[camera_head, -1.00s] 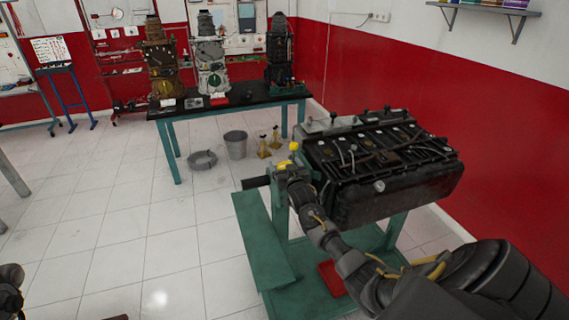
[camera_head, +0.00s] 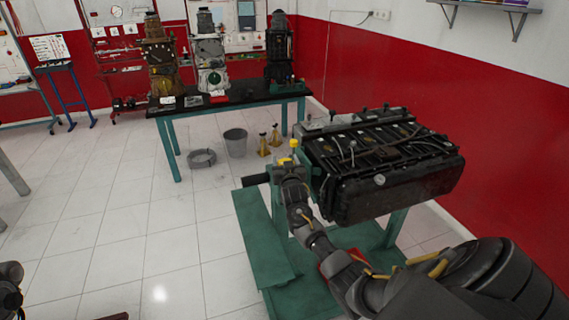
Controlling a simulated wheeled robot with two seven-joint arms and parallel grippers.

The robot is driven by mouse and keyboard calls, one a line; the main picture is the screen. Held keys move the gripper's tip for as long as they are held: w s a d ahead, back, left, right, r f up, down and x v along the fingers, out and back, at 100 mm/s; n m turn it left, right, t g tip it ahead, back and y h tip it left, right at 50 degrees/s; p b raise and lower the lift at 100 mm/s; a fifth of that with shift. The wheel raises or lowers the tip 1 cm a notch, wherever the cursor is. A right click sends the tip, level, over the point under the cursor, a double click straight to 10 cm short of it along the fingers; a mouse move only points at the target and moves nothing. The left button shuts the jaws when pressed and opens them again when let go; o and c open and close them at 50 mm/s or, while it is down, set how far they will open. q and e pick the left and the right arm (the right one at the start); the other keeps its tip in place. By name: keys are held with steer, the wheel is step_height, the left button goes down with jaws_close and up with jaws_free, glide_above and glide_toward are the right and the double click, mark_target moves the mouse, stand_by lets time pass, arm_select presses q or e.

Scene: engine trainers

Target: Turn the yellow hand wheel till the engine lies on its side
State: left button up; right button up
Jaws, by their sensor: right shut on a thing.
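The black engine (camera_head: 390,185) hangs on a green stand (camera_head: 262,240), with its broad top face turned up and somewhat toward me. The yellow hand wheel (camera_head: 293,143) is on the stand's left end, left of the engine; only small yellow parts show, the rest is hidden by my right gripper. My right gripper (camera_head: 287,165) is shut on the hand wheel, its fingertips hard to make out. My right arm reaches in from the lower right, in front of the stand. Only a dark piece of my left arm shows at the lower left edge.
A red wall stands close behind and right of the engine. A black-topped table (camera_head: 240,98) with several engines is at the back. A grey bucket (camera_head: 236,143), a coiled ring (camera_head: 202,158) and yellow jack stands (camera_head: 264,147) are on the floor. Floor left of the stand is clear.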

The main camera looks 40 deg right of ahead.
steer(key=o, duration=1)
steer(key=shift+s+a+f, duration=0.15)
steer(key=shift+s, duration=0.15)
steer(key=b+v, duration=0.3)
steer(key=v, duration=0.7)
steer(key=shift+a, duration=0.15)
